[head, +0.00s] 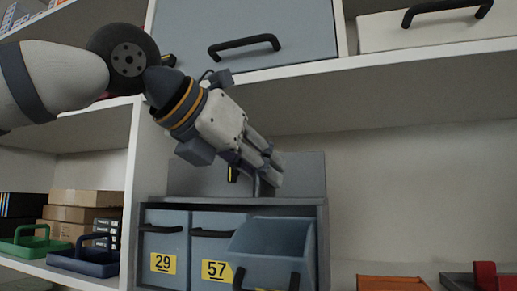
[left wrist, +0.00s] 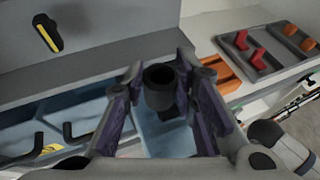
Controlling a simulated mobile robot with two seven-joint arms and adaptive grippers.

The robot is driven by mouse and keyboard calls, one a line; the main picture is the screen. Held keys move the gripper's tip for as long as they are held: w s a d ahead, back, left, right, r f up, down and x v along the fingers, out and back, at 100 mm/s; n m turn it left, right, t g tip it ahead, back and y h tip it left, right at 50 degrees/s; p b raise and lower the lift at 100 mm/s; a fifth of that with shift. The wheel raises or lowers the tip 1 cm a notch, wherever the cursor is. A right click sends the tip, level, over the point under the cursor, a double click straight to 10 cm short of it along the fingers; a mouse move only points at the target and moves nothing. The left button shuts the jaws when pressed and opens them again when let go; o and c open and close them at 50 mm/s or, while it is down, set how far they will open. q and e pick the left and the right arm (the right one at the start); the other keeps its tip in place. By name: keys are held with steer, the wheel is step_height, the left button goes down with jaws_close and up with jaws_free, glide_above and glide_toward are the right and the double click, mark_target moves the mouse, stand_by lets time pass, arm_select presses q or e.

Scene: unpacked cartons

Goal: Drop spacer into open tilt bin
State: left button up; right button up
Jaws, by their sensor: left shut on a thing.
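The spacer (left wrist: 160,92), a short dark cylinder with a hole in its top, is held between the fingers of my left gripper (left wrist: 158,98) in the left wrist view. In the head view my left gripper (head: 268,178) points down and right, just above the bin unit. The open tilt bin (head: 275,241), blue-grey and tipped forward, is at the right end of the unit, below the gripper. In the left wrist view the open bin (left wrist: 150,135) shows beneath the spacer, partly hidden by the fingers. My right gripper is not in view.
Two shut bins, labelled 29 (head: 163,241) and 57 (head: 215,243), stand left of the open one. A grey back panel (head: 305,175) rises behind. A shelf with a large grey drawer (head: 245,32) is above. An orange tray (head: 392,283) sits to the right.

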arm_select(q)
steer(key=shift+f, duration=0.1)
steer(key=o, duration=0.9)
steer(key=shift+o, duration=0.2)
steer(key=v, duration=1.2)
